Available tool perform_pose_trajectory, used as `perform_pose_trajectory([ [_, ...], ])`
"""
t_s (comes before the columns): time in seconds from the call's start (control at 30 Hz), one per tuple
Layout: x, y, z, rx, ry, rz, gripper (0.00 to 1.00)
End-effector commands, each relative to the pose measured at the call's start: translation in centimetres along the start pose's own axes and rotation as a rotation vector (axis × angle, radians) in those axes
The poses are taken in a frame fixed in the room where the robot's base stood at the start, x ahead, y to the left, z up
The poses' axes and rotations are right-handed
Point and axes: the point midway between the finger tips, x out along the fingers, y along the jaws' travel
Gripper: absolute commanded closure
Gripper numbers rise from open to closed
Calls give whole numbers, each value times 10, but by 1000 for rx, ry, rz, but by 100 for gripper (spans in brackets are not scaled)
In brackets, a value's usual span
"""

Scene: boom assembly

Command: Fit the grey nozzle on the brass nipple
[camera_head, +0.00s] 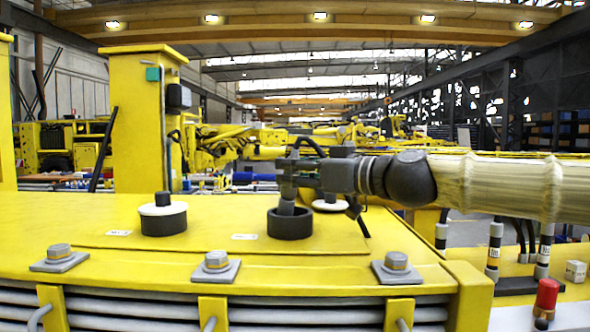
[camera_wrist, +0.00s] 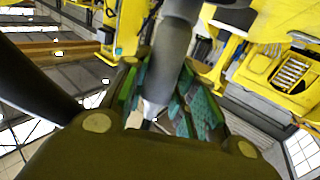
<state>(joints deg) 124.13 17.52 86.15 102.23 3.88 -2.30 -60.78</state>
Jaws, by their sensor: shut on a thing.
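My gripper (camera_head: 289,186) reaches in from the right in the head view and is shut on the grey nozzle (camera_head: 287,208). The nozzle's lower end is at the mouth of a black round collar (camera_head: 290,226) on the yellow deck; I cannot tell how deep it sits. In the wrist view the nozzle shows as a grey cylinder (camera_wrist: 166,70) between green-padded fingers (camera_wrist: 160,98). I cannot make out the brass nipple in either view; the collar's inside is hidden.
A black collar with a white top ring and dark plug (camera_head: 162,213) stands to the left. A white disc (camera_head: 330,205) lies partly behind my gripper. Bolts on plates (camera_head: 215,262) line the front edge. A red-capped part (camera_head: 546,298) stands at the right. The deck between is clear.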

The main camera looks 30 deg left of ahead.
Motion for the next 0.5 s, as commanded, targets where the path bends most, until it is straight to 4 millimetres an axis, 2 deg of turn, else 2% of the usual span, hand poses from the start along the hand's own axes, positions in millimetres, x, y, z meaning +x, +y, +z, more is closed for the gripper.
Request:
perform_pose_trajectory([
  [0.5,2,0,-2,-1,-34,0,100],
])
